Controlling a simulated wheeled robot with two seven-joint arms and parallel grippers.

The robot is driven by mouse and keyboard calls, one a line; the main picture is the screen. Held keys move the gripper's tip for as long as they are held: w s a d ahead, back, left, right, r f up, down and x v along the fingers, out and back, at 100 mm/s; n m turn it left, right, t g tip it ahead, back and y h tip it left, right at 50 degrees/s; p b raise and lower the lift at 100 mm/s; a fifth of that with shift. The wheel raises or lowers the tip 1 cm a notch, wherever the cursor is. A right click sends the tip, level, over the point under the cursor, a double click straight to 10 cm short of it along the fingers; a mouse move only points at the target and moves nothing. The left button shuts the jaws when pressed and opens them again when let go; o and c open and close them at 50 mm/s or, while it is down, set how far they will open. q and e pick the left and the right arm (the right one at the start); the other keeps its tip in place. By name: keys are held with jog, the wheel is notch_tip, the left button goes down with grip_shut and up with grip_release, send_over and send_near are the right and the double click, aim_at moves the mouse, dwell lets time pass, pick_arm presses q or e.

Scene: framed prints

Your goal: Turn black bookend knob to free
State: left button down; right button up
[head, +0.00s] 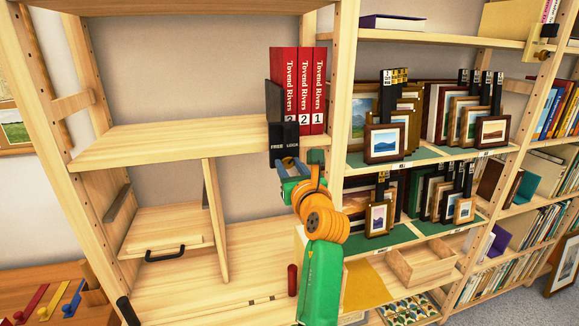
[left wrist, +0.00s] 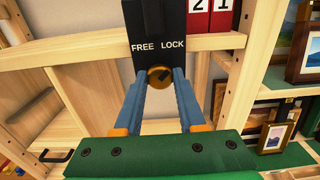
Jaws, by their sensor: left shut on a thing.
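The black bookend (head: 274,98) stands on the upper wooden shelf, against the left side of several red books (head: 299,88). Its front plate carries the words FREE on the left and LOCK on the right; it also shows in the left wrist view (left wrist: 148,22). A round brass-coloured knob (left wrist: 160,76) with a dark mark sits below the words. My left gripper (left wrist: 160,84) has its blue fingers on both sides of the knob, shut on it. In the head view my left gripper (head: 289,166) hides the knob. My right gripper is not in view.
The upper shelf (head: 170,146) left of the bookend is bare. Framed prints (head: 384,141) stand on green-lined shelves to the right. Below are a wooden divider (head: 215,215), a drawer with a black handle (head: 165,255) and a dark red cylinder (head: 292,280).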

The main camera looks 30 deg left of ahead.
pick_arm(q)
jog(key=shift+n+p, duration=0.8)
jog(key=shift+n, duration=0.4)
jog(key=shift+n+p, duration=0.35)
jog(key=shift+n, duration=1.45)
jog(key=n, duration=0.2)
jog(key=shift+n, duration=0.4)
jog(key=n, duration=0.4)
jog(key=shift+f, duration=0.1)
jog(key=shift+n+b, duration=0.85)
jog(key=shift+n, duration=1.65)
jog(key=shift+w+d, duration=0.1)
